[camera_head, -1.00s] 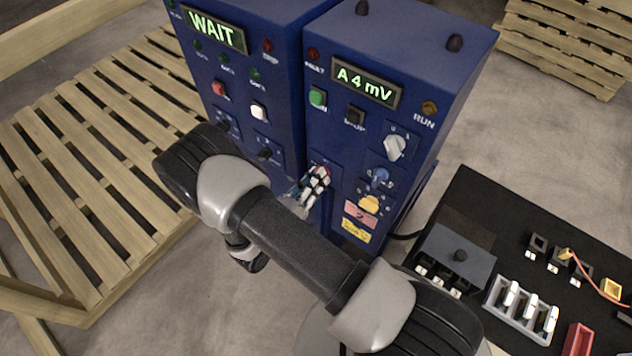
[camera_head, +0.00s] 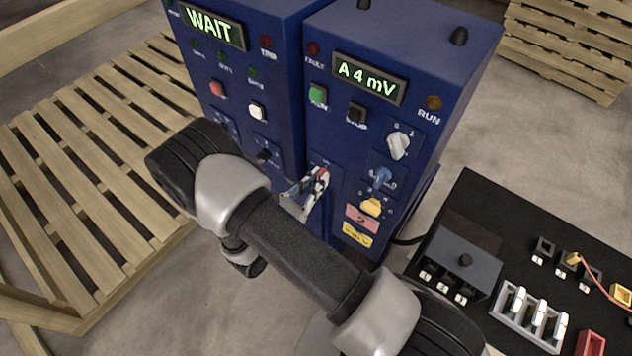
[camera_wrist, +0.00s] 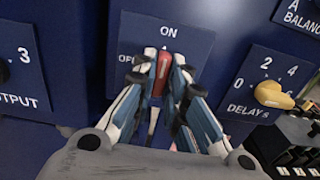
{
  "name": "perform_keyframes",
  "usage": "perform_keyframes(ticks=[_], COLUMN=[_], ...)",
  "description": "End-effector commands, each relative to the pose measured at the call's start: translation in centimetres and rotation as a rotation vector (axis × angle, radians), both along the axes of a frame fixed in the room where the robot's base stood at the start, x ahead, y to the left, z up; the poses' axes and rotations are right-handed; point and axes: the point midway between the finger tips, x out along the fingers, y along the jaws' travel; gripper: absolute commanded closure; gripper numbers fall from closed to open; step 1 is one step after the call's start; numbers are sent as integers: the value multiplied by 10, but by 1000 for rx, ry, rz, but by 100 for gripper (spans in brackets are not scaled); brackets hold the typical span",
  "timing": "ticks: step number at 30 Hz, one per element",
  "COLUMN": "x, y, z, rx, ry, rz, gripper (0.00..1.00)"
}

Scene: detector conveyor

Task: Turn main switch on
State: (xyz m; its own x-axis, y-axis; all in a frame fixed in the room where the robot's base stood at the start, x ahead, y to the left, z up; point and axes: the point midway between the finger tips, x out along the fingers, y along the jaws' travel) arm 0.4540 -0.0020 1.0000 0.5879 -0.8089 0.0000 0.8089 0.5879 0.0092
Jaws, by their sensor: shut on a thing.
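The main switch has a red handle (camera_wrist: 163,72) on a dark blue plate (camera_wrist: 200,48) marked ON at the top and OFF at the left. My gripper (camera_wrist: 164,60) is shut on the red handle, one finger on each side. In the wrist view the handle points up, close to the ON mark. The OFF mark is partly hidden by a finger. In the head view my gripper (camera_head: 320,178) is at the lower left of the right-hand blue cabinet (camera_head: 330,130), with a little red showing between its fingers.
The cabinet's display (camera_head: 369,79) reads "A 4 mV"; the left display (camera_head: 212,26) reads "WAIT". A yellow delay knob (camera_wrist: 274,95) sits right of the switch. A black table (camera_head: 500,215) with parts stands at right, a wooden pallet (camera_head: 90,170) at left.

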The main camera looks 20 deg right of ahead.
Motion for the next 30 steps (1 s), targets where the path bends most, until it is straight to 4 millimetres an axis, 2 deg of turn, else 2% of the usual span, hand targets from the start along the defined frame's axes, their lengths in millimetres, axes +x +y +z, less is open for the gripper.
perform_keyframes(ticks=[12,13,21,30], x=[1,1,0,0], y=[0,0,0,0], z=[2,2,1,0], rx=[3,3,3,3], ry=[-10,-10,-7,-5], rz=[0,0,-1,0], gripper=[100,86,68,68])
